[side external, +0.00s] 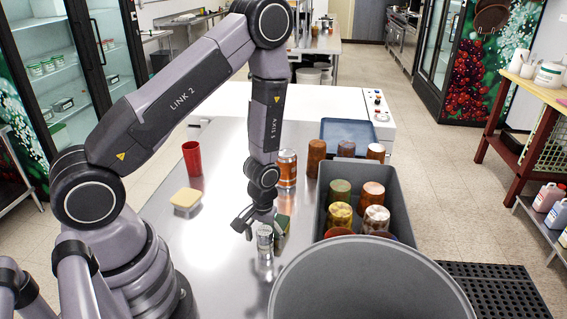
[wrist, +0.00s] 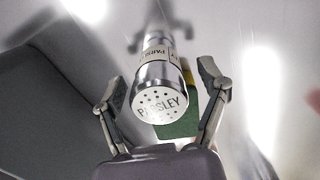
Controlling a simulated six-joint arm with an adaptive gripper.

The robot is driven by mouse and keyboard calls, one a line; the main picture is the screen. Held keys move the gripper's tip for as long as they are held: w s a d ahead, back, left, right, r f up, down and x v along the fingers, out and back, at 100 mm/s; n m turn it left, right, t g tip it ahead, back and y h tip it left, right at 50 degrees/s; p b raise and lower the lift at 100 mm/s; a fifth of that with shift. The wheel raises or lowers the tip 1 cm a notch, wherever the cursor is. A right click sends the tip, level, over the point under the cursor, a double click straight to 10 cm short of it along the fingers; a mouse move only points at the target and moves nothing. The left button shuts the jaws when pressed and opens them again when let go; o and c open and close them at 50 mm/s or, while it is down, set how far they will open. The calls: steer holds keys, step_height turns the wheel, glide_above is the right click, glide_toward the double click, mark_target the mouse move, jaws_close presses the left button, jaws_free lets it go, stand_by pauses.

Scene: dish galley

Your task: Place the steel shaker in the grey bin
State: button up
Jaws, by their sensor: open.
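The steel shaker (side external: 265,238) stands upright on the steel table below my gripper (side external: 262,226). My gripper (wrist: 160,82) is open, with one finger on each side of the shaker and visible gaps between. A large round grey bin (side external: 300,268) is at the front right, its rim near the table's edge; its bottom is out of view. I cannot tell whether anything is inside it.
A green sponge (side external: 283,224) is close beside the shaker. A grey rectangular tub (side external: 398,196) holds several cups. A blue tray (side external: 349,131) lies behind.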

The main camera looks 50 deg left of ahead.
steer(key=shift+f, duration=0.95)
steer(key=shift+c, duration=0.2)
steer(key=c, duration=1.2)
